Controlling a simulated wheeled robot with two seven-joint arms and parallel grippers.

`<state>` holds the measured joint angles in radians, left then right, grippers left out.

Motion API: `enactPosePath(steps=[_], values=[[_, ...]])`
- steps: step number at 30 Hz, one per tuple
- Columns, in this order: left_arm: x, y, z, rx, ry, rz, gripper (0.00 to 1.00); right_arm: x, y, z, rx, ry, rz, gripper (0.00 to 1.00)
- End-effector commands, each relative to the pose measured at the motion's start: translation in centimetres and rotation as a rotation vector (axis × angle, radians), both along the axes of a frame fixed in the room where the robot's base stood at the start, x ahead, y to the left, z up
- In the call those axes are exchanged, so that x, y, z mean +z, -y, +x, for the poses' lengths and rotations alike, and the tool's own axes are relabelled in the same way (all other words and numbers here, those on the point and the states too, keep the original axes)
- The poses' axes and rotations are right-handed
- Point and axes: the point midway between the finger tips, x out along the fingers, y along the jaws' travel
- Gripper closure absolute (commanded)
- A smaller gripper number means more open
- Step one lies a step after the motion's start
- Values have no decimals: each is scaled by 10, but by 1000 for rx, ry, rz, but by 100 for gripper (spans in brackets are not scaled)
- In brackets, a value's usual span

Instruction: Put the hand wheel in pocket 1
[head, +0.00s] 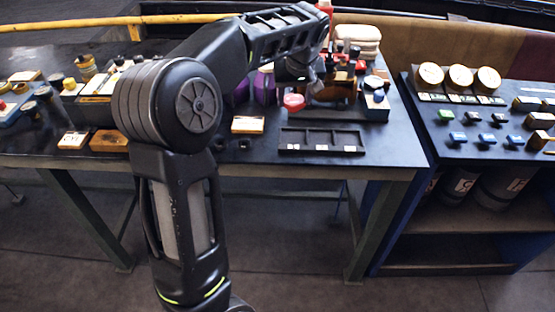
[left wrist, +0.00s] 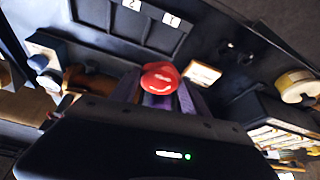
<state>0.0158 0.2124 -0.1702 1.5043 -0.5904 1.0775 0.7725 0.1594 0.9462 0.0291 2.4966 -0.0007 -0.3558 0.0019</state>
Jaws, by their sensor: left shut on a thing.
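The red hand wheel (head: 293,102) is held above the table, behind the dark tray. It also shows in the left wrist view (left wrist: 160,77). My left gripper (head: 308,93) is shut on the hand wheel, and its fingers (left wrist: 160,100) lie on both sides of it. The dark pocket tray (head: 306,151) lies near the table's front edge, with white labels on its front. Its pockets look empty in the head view. The left wrist view shows part of the tray (left wrist: 108,35), with labels 1 and 2 readable. My right gripper is not in view.
Purple bottles (head: 265,86) and other parts crowd the back. A second bench (head: 425,130) stands at the right. The table right of the tray is clear.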

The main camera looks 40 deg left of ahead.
Motion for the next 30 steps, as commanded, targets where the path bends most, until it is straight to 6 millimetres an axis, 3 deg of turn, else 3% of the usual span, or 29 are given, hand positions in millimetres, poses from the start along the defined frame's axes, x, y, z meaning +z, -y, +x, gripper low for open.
enactPosePath(steps=[14,17,24,30], values=[[-2,1,7,3,2,1,100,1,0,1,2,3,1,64],[-11,1,7,3,-1,1,100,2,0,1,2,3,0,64],[-52,1,7,4,-1,0,100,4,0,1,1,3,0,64],[-63,1,8,2,4,1,100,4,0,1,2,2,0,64]])
